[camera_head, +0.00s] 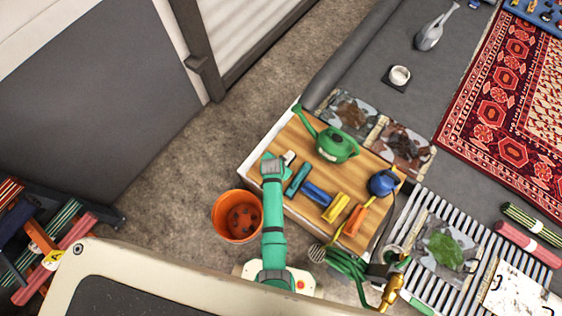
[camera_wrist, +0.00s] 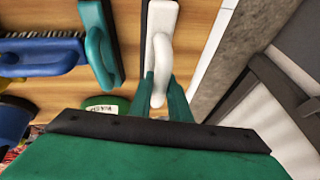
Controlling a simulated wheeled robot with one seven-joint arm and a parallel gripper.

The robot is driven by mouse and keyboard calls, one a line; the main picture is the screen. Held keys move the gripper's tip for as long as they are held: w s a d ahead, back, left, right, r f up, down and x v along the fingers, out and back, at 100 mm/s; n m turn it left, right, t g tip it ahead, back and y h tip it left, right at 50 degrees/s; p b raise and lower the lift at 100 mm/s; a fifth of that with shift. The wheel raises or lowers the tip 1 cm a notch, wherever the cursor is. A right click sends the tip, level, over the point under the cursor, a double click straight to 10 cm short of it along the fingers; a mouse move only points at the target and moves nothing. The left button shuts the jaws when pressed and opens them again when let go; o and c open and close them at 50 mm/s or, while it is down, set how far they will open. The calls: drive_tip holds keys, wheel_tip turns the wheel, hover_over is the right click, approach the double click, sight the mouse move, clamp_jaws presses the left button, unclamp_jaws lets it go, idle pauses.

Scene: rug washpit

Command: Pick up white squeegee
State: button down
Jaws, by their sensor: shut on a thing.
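The white squeegee (camera_head: 289,157) lies at the upper left end of a row of tools on the wooden board (camera_head: 300,138). In the wrist view the squeegee (camera_wrist: 163,30) has a pale looped handle and a dark edge along its left side. My gripper (camera_wrist: 163,88) is shut on the handle, with one green finger on each side of it. The squeegee appears to be at board level; whether it touches the board cannot be told. In the head view my arm's end hides the fingers.
A teal squeegee (camera_head: 297,178) lies close by, then a blue brush (camera_head: 317,193), a yellow tool (camera_head: 335,207) and an orange one (camera_head: 355,219). A green watering can (camera_head: 337,147) stands behind. An orange bucket (camera_head: 224,217) is on the floor to the left.

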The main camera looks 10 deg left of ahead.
drive_tip(key=s+r, duration=0.3)
drive_tip(key=shift+d+r, duration=0.2)
drive_tip(key=shift+r, duration=0.05)
drive_tip(key=s+d+r, duration=0.1)
drive_tip(key=s+r, duration=0.3)
drive_tip(key=s, duration=0.5)
drive_tip(key=c, duration=2.5)
unclamp_jaws()
drive_tip(key=shift+w, duration=0.1)
drive_tip(key=shift+d, duration=0.1)
clamp_jaws()
